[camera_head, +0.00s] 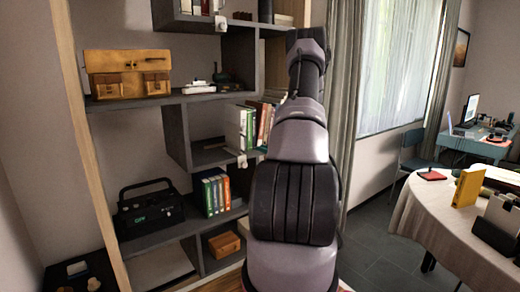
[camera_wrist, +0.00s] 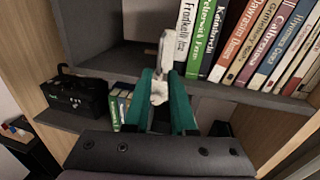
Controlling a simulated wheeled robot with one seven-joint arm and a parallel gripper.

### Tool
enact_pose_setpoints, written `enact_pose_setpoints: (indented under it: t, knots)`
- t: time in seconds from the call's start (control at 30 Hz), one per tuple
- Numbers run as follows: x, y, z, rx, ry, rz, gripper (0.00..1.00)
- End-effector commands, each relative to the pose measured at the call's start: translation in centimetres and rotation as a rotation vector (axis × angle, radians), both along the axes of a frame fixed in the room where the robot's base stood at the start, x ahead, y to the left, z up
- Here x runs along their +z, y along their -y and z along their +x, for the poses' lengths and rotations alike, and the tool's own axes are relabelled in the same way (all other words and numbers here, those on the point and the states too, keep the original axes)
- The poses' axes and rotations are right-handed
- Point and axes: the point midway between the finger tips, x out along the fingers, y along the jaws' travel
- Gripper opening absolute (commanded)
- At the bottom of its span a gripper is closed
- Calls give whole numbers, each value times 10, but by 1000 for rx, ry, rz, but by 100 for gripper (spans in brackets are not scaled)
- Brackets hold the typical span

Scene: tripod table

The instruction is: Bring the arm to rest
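My arm (camera_head: 296,195) stretches forward and up in the head view, in front of the shelf unit; its far end is hidden there. In the wrist view my gripper (camera_wrist: 163,85) has two green fingers with a gap between them, so it looks open. A small white fitting (camera_wrist: 160,88) shows in the gap, at the shelf's front edge. I cannot tell whether the fingers touch it.
The shelf unit (camera_head: 178,128) holds books (camera_head: 215,191), a brown bag (camera_head: 127,74) and a black radio (camera_head: 150,208). Books (camera_wrist: 245,45) stand just beyond the fingertips. A round table (camera_head: 423,208) with a yellow book (camera_head: 467,187) stands at right. Floor between is open.

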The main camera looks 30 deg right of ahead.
Motion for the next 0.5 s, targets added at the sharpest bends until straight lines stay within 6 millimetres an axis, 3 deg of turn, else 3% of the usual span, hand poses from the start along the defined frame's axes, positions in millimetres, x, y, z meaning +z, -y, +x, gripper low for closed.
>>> enact_pose_setpoints:
  t: [0.4,0.5]
  knots:
    - [0,-1,0,1,0,-1,24]
    - [8,-10,3,31,1,-15,24]
